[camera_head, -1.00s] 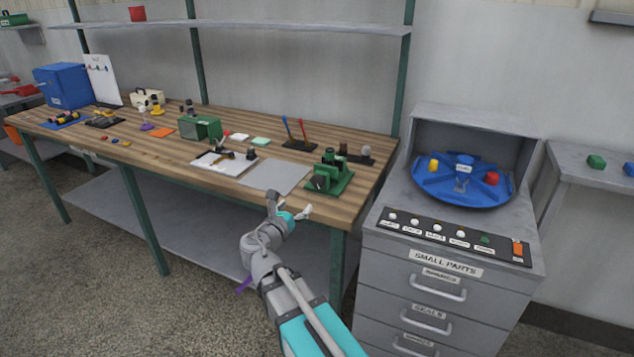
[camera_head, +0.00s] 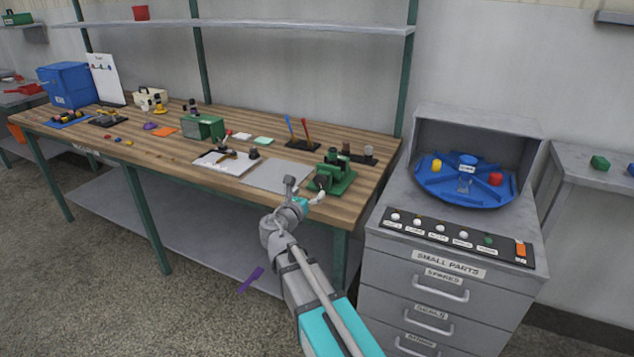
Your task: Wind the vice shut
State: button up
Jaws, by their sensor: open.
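The green vice (camera_head: 331,175) stands on a green base at the front right of the wooden workbench, near its right end. Its handle is too small to make out clearly. My gripper (camera_head: 305,190) is open and empty at the bench's front edge, just left of and in front of the vice. I cannot tell whether a fingertip touches the vice.
A grey mat (camera_head: 272,176) lies left of the vice. A dark rack (camera_head: 358,154) stands behind it, and a pen holder (camera_head: 302,145) is behind to the left. The small-parts cabinet (camera_head: 450,263) with a blue carousel (camera_head: 465,197) stands to the right.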

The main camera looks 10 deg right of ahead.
aim_at(319, 181)
jog(key=shift+x, duration=3.45)
jog(key=c, duration=1)
jog(key=shift+a, duration=0.25)
jog(key=shift+c, duration=0.8)
jog(key=shift+d, duration=0.15)
jog(key=shift+m, duration=0.5)
